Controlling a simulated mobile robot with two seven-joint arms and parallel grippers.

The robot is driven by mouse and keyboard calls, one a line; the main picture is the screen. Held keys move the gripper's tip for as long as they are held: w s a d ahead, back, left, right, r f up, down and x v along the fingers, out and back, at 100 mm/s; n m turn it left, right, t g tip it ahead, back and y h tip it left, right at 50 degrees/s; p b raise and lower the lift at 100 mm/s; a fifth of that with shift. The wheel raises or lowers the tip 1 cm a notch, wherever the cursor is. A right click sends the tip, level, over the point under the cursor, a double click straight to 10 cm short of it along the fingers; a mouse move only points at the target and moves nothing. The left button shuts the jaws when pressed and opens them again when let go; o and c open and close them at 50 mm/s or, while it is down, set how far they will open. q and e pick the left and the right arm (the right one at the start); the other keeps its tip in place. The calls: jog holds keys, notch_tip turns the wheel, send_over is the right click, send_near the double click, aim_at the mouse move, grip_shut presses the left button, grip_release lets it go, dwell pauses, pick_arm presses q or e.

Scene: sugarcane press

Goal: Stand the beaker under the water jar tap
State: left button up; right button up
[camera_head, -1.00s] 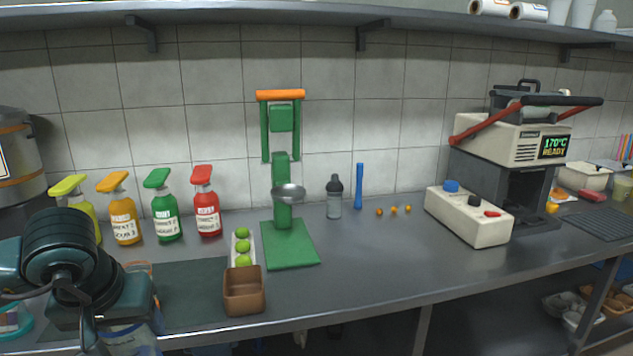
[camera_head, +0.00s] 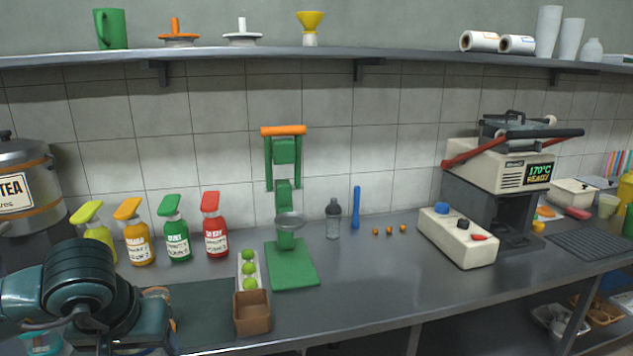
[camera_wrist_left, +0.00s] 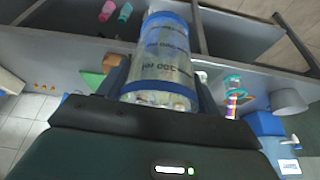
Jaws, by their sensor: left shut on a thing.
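The clear beaker (camera_wrist_left: 163,55) with blue bands and printed marks is in the left wrist view. My left gripper (camera_wrist_left: 165,82) is shut on it, one finger on each side. In the head view my left wrist is at the lower left, in front of the counter; its fingers and the beaker are hidden or out of frame. I cannot make out a water jar or its tap in either view. My right gripper is not in view.
A metal urn marked TEA (camera_head: 30,195) stands at the far left. Several spray bottles (camera_head: 135,235), a lime tray (camera_head: 249,262), a brown box (camera_head: 252,318) and a green press (camera_head: 292,270) stand on the counter. The counter front (camera_head: 350,300) is clear.

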pick_arm(q)
jog(key=s+d+f+m+h, duration=0.1)
jog(key=s+d+f+m, duration=0.1)
jog(key=d+f, duration=0.3)
notch_tip(320, 180, down, 2)
jog(key=shift+s, duration=0.45)
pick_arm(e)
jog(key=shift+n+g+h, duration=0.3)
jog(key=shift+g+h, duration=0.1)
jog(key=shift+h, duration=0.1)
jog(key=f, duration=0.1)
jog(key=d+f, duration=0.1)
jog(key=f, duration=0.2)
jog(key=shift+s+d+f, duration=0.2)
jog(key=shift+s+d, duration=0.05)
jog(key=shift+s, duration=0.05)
pick_arm(q)
jog(key=shift+a, duration=0.1)
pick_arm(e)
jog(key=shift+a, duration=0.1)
